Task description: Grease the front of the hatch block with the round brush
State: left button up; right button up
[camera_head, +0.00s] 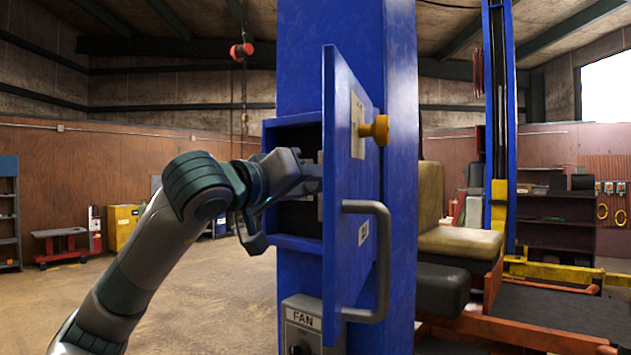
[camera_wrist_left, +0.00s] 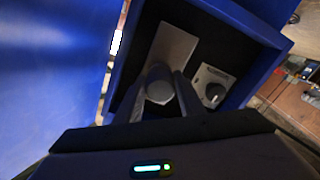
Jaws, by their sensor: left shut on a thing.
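A blue column (camera_head: 299,49) has an open hatch compartment (camera_head: 296,243) in its side, with a blue door (camera_head: 338,255) swung out. My left gripper (camera_head: 318,180) reaches into it; its tips are partly hidden behind the door. In the left wrist view my left gripper (camera_wrist_left: 163,95) is shut on a grey, rounded thing (camera_wrist_left: 159,83). I cannot tell whether this is the round brush; no bristles show. A flat grey plate (camera_wrist_left: 174,46) stands just beyond it, possibly the hatch block's face. Contact between them cannot be told. My right gripper is not in view.
A FAN switch box (camera_head: 302,322) sits below the compartment. A box with a dark knob (camera_wrist_left: 214,92) shows beside my fingers.

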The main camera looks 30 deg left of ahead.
pick_arm(q)
jog(key=shift+f, duration=0.6)
jog(key=shift+b, duration=0.3)
jog(key=shift+f+b, duration=1.5)
jog(key=shift+f, duration=0.3)
jog(key=shift+f+b, duration=1.55)
jog(key=shift+f, duration=0.2)
jog(key=shift+a, duration=0.15)
jog(key=shift+r, duration=0.15)
jog(key=shift+r+p, duration=1.3)
jog(key=shift+r, duration=0.45)
